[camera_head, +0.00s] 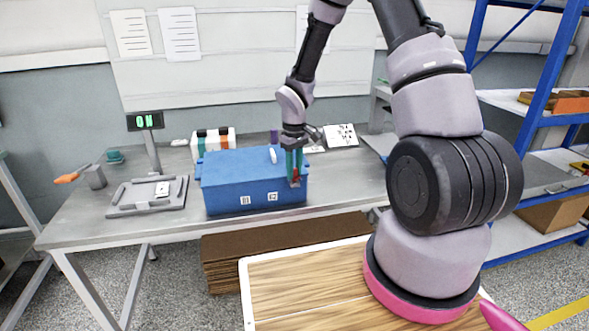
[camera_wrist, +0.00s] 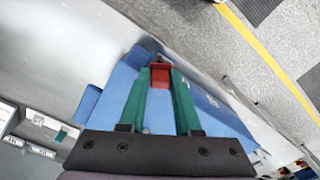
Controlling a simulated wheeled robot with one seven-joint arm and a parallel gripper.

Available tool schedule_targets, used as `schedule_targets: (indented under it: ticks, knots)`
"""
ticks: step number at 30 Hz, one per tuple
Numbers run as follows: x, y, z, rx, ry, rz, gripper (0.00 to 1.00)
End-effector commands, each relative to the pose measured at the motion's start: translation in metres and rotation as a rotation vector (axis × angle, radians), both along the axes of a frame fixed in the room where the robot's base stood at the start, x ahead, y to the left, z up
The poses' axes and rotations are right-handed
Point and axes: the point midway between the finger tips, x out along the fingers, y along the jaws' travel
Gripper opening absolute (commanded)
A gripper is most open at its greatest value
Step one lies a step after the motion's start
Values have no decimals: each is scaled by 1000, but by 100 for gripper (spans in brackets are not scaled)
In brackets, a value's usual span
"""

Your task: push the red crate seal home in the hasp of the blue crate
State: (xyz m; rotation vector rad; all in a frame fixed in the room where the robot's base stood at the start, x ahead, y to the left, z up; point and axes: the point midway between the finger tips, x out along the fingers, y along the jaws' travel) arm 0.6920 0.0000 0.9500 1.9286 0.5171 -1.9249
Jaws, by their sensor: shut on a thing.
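The blue crate (camera_head: 240,187) stands on the grey workbench, with its lid shut. It also shows in the wrist view (camera_wrist: 118,80). My gripper (camera_head: 295,177) points down at the crate's front right corner. Its green fingers (camera_wrist: 161,85) are shut on the red crate seal (camera_wrist: 160,73), which sits between the fingertips. In the head view only a little red of the seal (camera_head: 296,174) shows between the fingers. The hasp is mostly hidden behind the fingers and the seal. I cannot tell how deep the seal sits in it.
A grey scale (camera_head: 148,195) with a green display (camera_head: 145,121) stands left of the crate. A cup with an orange-handled tool (camera_head: 95,177) is at the bench's left. Bottles (camera_head: 212,141) stand behind the crate. A blue shelf rack (camera_head: 540,95) is at the right.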

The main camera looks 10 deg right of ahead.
Motion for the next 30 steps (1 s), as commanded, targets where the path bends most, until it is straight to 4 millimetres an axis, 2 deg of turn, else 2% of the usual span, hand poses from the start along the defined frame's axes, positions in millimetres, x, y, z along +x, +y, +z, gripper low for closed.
schedule_targets:
  ticks: [9, 30]
  knots:
    - [0, 0, 7, 0, 1, -1, 0]
    - [-1, -1, 6, 0, 0, 0, 0]
